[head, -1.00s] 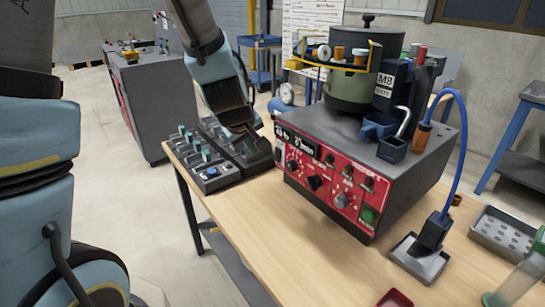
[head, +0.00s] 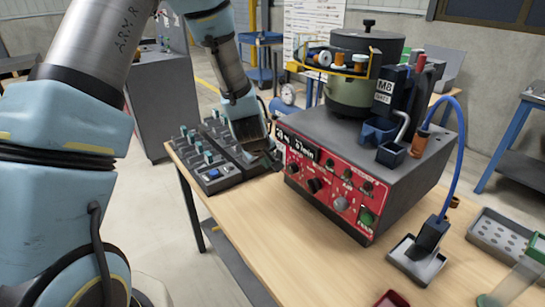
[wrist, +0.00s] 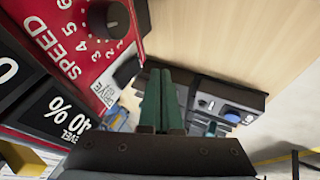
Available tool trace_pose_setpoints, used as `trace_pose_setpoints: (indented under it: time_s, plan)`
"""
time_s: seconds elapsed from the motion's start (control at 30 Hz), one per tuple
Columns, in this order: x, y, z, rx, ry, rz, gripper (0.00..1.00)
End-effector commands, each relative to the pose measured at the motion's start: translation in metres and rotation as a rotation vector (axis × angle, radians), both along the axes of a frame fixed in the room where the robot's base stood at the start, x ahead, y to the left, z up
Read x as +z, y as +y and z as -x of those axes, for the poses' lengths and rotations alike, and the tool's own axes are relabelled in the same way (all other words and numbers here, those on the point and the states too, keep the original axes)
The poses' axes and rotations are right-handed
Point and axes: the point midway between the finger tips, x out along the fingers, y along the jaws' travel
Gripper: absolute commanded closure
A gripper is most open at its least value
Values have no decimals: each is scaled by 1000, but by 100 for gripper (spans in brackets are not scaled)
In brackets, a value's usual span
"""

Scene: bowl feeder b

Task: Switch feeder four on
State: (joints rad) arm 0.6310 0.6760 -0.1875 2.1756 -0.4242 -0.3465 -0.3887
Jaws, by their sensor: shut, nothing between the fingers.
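The switch boxes (head: 212,178) sit side by side at the left end of the table, with several teal toggle levers and a blue button. They also show in the wrist view (wrist: 245,100), with the blue button and a small pale lever. No feeder number is readable, and my gripper hides part of the boxes. The feeder unit (head: 325,185) has a red front panel with knobs and displays. My gripper (head: 268,160) is at the right edge of the boxes, close to the panel's left end. Its green fingers (wrist: 157,80) are together and empty; contact cannot be told.
A green bowl (head: 352,92) stands on the feeder unit. A blue cable runs to a black plug on a small tray (head: 415,265). A grey holed tray (head: 495,240) is at the right. The table's front middle (head: 290,250) is clear.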

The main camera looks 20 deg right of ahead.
Motion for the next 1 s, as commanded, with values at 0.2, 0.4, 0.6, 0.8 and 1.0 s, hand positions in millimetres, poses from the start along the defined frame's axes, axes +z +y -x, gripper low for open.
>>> trace_pose_setpoints:
  time_s: [0.2,0.4,0.6,0.8,1.0]
  plan:
    - [-1,-20,-3,-2,1,-2,100]
    - [-2,-23,-4,0,0,-1,100]
    - [-2,-22,-4,0,0,-1,100]
    - [-10,-24,-5,2,-5,30,100]
    - [-4,-26,-4,-1,-7,43,100]
